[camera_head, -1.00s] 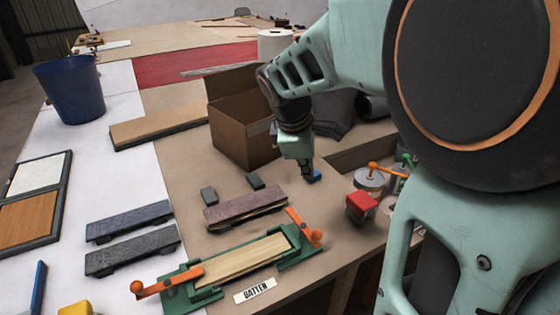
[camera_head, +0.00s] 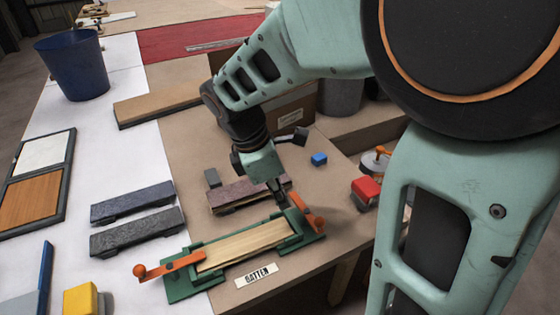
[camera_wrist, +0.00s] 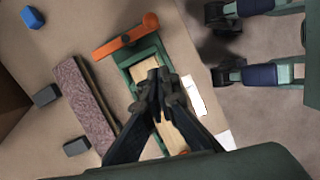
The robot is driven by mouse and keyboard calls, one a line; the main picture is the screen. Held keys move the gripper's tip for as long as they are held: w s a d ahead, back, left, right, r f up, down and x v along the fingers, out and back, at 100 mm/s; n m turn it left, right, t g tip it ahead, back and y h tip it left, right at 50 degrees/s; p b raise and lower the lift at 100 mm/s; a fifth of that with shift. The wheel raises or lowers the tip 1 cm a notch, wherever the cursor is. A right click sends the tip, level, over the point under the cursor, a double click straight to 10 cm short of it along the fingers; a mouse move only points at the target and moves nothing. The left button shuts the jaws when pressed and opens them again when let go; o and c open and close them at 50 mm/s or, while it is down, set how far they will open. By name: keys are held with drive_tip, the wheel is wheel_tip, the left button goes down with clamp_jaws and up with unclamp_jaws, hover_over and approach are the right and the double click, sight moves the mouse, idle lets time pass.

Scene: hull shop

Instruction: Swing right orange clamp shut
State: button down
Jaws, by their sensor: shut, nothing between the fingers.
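The right orange clamp (camera_head: 308,212) is a lever with a ball knob at the right end of the green fixture (camera_head: 308,234). It lies crosswise at that end, beyond the tip of the pale wooden batten (camera_head: 245,245), not over it. The wrist view shows the same lever (camera_wrist: 122,38) beyond my fingertips. My gripper (camera_head: 282,203) is shut and empty. It points down near the fixture's right end, left of the lever. In the wrist view my fingertips (camera_wrist: 158,76) appear over the batten, apart from the lever. The left orange clamp (camera_head: 172,265) points outward to the left.
A purple-brown sanding block (camera_head: 235,196) lies just behind the fixture. A blue cube (camera_head: 319,159), a red-topped item (camera_head: 366,188) and a tin (camera_head: 375,163) stand to the right. A "BATTEN" label (camera_head: 256,275) lies in front. A cardboard box (camera_head: 295,115) stands behind my arm.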

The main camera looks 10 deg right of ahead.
drive_tip(key=b+x, duration=0.1)
drive_tip(key=x, duration=0.8)
drive_tip(key=shift+f+b, duration=0.1)
drive_tip(key=shift+b, duration=0.3)
drive_tip(key=shift+w+d+f, duration=0.1)
drive_tip(key=shift+d, duration=0.85)
drive_tip(key=shift+w+d+f, duration=0.1)
drive_tip(key=shift+w+d, duration=0.05)
drive_tip(key=shift+d, duration=0.85)
